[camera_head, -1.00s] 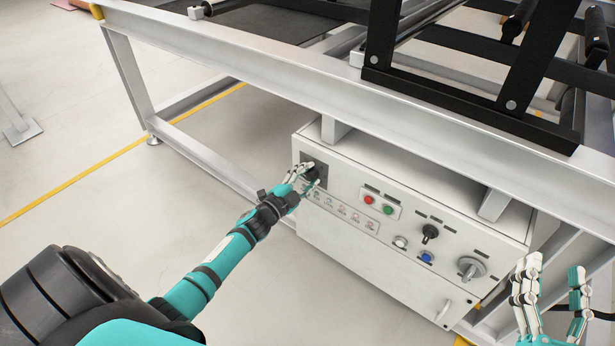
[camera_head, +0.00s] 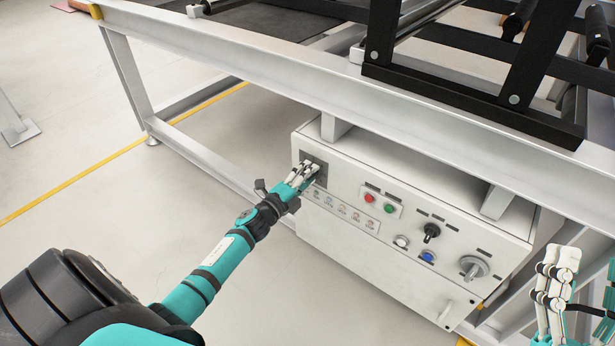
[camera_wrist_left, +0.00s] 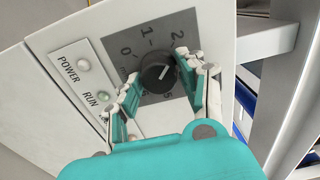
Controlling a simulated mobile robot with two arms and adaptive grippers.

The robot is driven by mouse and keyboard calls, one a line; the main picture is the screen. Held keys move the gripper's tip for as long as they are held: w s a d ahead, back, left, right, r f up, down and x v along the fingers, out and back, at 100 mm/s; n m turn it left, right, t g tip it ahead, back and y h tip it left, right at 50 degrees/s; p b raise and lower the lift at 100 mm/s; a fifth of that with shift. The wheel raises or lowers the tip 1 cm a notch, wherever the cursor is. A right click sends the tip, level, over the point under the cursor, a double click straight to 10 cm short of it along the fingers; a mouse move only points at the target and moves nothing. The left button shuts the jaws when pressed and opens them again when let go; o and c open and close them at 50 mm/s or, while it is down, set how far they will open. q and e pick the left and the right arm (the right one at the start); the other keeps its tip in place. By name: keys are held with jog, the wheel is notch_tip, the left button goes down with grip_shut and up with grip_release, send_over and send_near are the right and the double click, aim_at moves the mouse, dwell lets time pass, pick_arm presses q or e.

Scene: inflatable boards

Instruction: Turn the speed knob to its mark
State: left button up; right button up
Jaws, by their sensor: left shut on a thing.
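The speed knob (camera_wrist_left: 158,73) is a round black knob with a white pointer line, on a dark grey dial plate (camera_wrist_left: 181,26) with printed numbers, 0, 1 and 2 among them. The pointer slants toward the upper right in the left wrist view. My left gripper (camera_wrist_left: 160,82) is shut on the knob, with one finger at each side of it. In the head view my left gripper (camera_head: 312,170) covers the knob at the left end of the control box (camera_head: 340,250). My right gripper (camera_head: 588,262) is open and empty at the right edge.
The box also carries a red button (camera_head: 369,198), a green button (camera_head: 389,209), a black selector (camera_head: 432,231), a blue button (camera_head: 427,257) and a grey rotary switch (camera_head: 473,267). A metal frame beam (camera_head: 260,90) runs above the box. Floor is open at left.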

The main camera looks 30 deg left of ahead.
dwell(0.3)
pick_arm(q)
jog(key=o, duration=1.1)
jog(key=s, duration=1.2)
jog(key=shift+a, duration=0.4)
